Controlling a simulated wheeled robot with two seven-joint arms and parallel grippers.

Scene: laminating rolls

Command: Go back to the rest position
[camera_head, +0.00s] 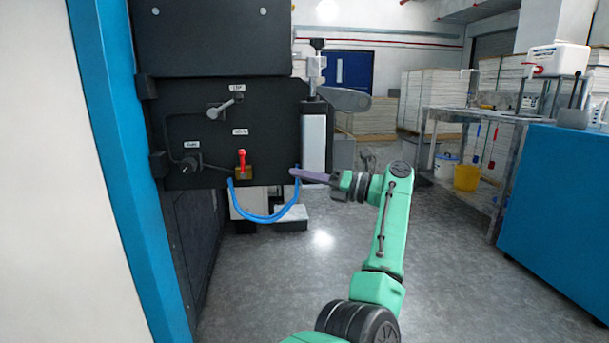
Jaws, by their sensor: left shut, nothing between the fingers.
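My left arm is green with dark joints and rises from the bottom of the head view. My left gripper (298,173) is at its end, pointing left, with its slim grey-purple fingers together and nothing held. The fingertips are in front of the lower right edge of a black machine panel (215,125), near the upper right end of a blue hose (262,217). I cannot tell whether they touch the hose. My right gripper is not in view.
The panel carries a silver lever (222,108) and a red-handled brass valve (243,166). A blue cabinet (557,215) stands at the right, with a metal table (470,117) and yellow bucket (467,177) behind it. The grey floor (455,280) between is clear.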

